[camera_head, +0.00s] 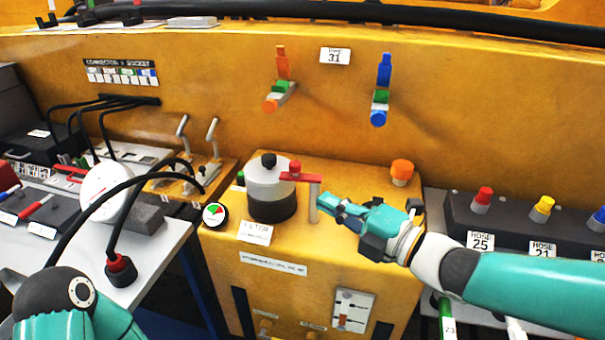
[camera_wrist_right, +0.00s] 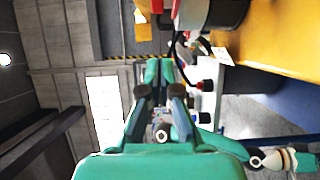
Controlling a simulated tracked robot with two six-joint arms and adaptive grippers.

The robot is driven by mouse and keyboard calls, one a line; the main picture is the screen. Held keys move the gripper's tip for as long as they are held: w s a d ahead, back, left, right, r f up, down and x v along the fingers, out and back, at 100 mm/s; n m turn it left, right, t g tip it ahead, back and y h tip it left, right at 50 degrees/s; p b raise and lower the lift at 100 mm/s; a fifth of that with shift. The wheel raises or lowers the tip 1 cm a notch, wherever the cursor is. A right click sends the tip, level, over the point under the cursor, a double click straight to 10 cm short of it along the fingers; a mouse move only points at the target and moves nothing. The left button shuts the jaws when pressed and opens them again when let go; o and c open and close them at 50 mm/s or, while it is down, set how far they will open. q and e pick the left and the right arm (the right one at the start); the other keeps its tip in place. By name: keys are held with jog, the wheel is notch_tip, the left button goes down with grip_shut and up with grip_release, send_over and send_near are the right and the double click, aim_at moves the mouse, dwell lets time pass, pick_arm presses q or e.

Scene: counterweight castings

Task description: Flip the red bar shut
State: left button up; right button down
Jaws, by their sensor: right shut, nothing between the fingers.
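The red bar (camera_head: 300,177) sits level on top of an upright grey post (camera_head: 313,203), with a red knob on it. Its left end reaches to the rim of the round canister (camera_head: 270,198), which has a light grey lid and a black knob. My right gripper (camera_head: 324,204) is shut and empty, just right of the post and below the bar. Whether its fingertips touch the post I cannot tell. The right wrist view shows the gripper's fingers (camera_wrist_right: 159,75) from behind, with nothing between them. My left arm shows at the lower left, but its gripper is out of view.
An orange knob (camera_head: 402,170) stands behind my right gripper. A dark hose block (camera_head: 520,220) with coloured knobs is at the right. Two levers (camera_head: 212,135) stand behind the canister's left side.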

pick_arm(q)
notch_tip(320, 180, up, 3)
jog(key=shift+f+p, duration=0.1)
jog(key=shift+p, duration=1.15)
pick_arm(e)
jog(key=w+a, duration=0.4)
jog(key=w, duration=0.3)
jog(key=shift+w, duration=0.35)
pick_arm(q)
jog(key=shift+f, duration=0.1)
pick_arm(e)
jog(key=shift+a, duration=0.15)
